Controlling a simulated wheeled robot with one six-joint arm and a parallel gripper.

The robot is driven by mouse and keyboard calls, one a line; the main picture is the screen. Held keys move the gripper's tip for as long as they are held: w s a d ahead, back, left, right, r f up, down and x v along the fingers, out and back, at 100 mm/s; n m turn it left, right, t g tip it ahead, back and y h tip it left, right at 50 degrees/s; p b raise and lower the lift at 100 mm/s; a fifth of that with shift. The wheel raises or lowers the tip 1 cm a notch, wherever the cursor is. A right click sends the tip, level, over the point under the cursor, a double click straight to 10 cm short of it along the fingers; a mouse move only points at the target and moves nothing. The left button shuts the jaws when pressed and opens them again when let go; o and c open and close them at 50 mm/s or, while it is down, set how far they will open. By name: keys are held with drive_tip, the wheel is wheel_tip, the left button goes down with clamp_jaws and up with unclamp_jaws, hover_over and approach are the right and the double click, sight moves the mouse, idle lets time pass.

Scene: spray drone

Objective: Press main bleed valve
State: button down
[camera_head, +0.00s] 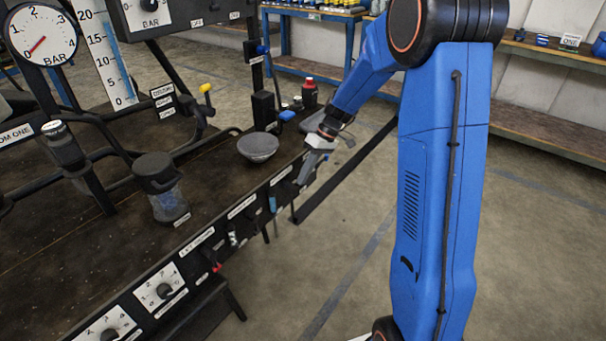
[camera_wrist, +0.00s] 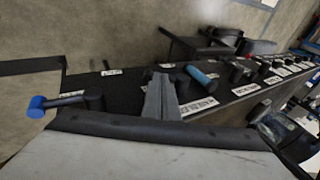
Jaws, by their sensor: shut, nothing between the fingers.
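My gripper (camera_head: 312,168) is at the front edge of the bench, over the black panel. In the wrist view its grey fingers (camera_wrist: 160,97) are together, with nothing between them. A black valve with a light-blue handle (camera_wrist: 200,76) is just right of the fingertips; the blue handle also shows in the head view (camera_head: 273,204), below and left of my gripper. A black lever with a blue end (camera_wrist: 37,106) is left of the fingers in the wrist view. The labels near the fingers are too small to read, so I cannot tell which part is the main bleed valve.
A grey bowl (camera_head: 258,147) and a red-capped bottle (camera_head: 309,93) stand on the bench. A red lever (camera_head: 216,266) and dials (camera_head: 160,288) line the front panel. The floor right of the bench is clear around my arm.

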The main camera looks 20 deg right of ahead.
wheel_tip(320, 180, down, 2)
drive_tip(key=g+y, duration=0.2)
drive_tip(key=y, duration=0.1)
drive_tip(key=shift+d, duration=0.1)
drive_tip(key=shift+f, duration=0.3)
idle(0.4)
drive_tip(key=f+v, duration=0.1)
drive_tip(key=v, duration=1.3)
drive_tip(key=shift+w+d, duration=0.3)
drive_tip(key=shift+d, duration=0.1)
drive_tip(key=shift+r, duration=0.1)
